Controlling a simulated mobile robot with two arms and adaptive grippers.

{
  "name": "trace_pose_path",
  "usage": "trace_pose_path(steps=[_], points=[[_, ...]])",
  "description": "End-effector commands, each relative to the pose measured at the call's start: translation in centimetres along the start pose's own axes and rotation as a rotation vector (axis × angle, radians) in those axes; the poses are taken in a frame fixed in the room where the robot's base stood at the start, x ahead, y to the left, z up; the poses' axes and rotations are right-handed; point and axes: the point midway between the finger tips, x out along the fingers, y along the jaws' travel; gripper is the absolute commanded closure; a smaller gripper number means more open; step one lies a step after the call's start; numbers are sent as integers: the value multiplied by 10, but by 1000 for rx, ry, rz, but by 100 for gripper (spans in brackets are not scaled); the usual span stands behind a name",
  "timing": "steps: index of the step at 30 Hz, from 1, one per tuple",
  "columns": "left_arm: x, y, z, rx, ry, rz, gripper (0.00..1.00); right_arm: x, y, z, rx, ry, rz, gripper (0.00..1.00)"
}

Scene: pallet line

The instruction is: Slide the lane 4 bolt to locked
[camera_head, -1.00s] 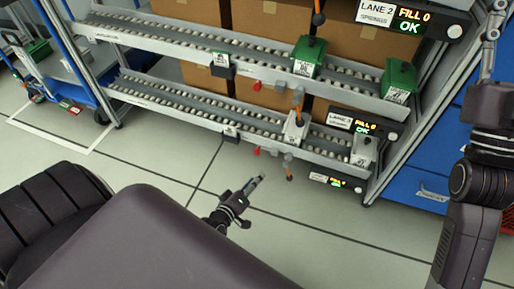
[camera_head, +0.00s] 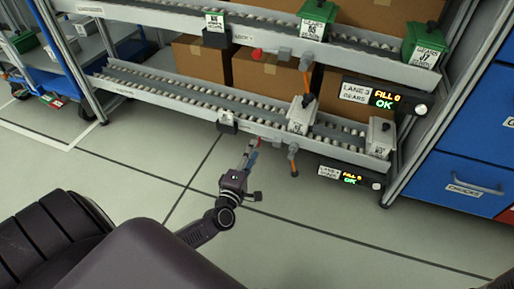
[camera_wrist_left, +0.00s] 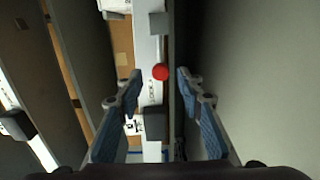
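The lane 4 rail (camera_head: 180,105) is the lowest roller lane, with its display (camera_head: 350,176) reading OK at the right end. My left gripper (camera_head: 251,150) is in front of this rail's front face, left of a hanging orange-tipped part (camera_head: 293,160). In the left wrist view, my left gripper (camera_wrist_left: 158,82) is open, its blue-padded fingers apart. A red round knob (camera_wrist_left: 160,72) shows between the fingertips, on the pale rail face; I cannot tell whether a finger touches it. A grey block (camera_wrist_left: 158,23) is beyond it. In the head view the gripper mostly hides this knob. My right gripper is out of view.
A grey bin (camera_head: 300,115) stands on lane 4. Blue drawers (camera_head: 460,140) are at right. The floor in front is clear.

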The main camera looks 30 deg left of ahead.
Motion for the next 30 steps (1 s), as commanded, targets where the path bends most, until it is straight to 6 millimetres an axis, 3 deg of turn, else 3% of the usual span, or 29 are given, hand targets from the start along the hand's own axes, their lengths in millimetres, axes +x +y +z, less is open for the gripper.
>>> trace_pose_path(steps=[3, 9, 19, 28, 30], points=[[21, -3, 0, -1, 0, 2, 65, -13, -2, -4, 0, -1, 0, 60], [43, -2, 0, 2, 0, 0, 65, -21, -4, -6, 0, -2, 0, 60], [47, -1, 0, 2, -1, -2, 65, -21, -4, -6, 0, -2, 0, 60], [47, -1, 0, 2, -1, -2, 97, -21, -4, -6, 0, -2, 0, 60], [47, -1, 0, 2, -1, -2, 100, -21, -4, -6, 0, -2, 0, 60]])
